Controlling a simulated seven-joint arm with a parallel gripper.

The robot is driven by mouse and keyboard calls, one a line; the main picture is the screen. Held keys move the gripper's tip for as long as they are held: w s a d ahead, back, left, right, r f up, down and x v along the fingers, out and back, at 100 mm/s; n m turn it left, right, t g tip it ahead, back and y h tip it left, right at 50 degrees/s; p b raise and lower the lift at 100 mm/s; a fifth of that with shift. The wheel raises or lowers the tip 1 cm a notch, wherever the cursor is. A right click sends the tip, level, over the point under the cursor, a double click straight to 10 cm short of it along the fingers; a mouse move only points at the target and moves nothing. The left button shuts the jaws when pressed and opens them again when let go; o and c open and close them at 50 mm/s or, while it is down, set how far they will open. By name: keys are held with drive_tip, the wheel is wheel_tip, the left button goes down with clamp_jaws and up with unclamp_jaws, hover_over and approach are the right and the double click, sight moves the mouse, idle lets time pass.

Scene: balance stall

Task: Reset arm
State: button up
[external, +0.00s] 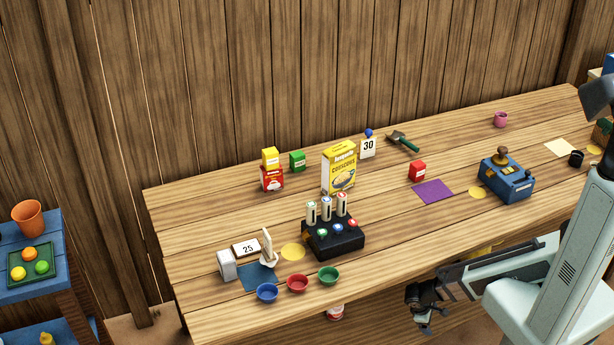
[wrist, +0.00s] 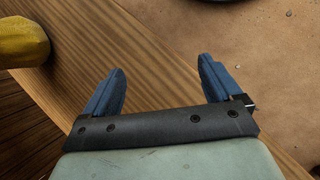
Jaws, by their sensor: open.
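My arm (external: 560,265) reaches in from the right along the front of the long wooden table (external: 225,195). My gripper (external: 424,318) hangs low in front of the table's front edge, apart from the things on the tabletop. In the wrist view my gripper (wrist: 162,85) has its two blue fingers spread wide, with nothing between them. Behind the fingers that view shows a slanting wooden strip and a brown surface.
Near the front edge stand blue (external: 266,293), red (external: 297,284) and green (external: 328,276) bowls. A black block (external: 335,246) and a blue device (external: 507,185) stand further back. In the wrist view a yellow object (wrist: 24,43) is at upper left. The middle front tabletop is clear.

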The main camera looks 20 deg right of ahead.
drive_tip(key=s+d+f+m+g+y, duration=0.1)
drive_tip(key=s+d+m+g+y, duration=0.1)
drive_tip(key=d, duration=0.7)
drive_tip(key=s+d+f+m+g+y, duration=0.1)
drive_tip(key=s+d+m+g+y, duration=0.2)
drive_tip(key=s+d+m, duration=0.3)
drive_tip(key=shift+s+d+m+g, duration=0.4)
drive_tip(key=shift+s+d+g, duration=0.5)
drive_tip(key=shift+d, duration=1.15)
drive_tip(key=shift+s, duration=0.1)
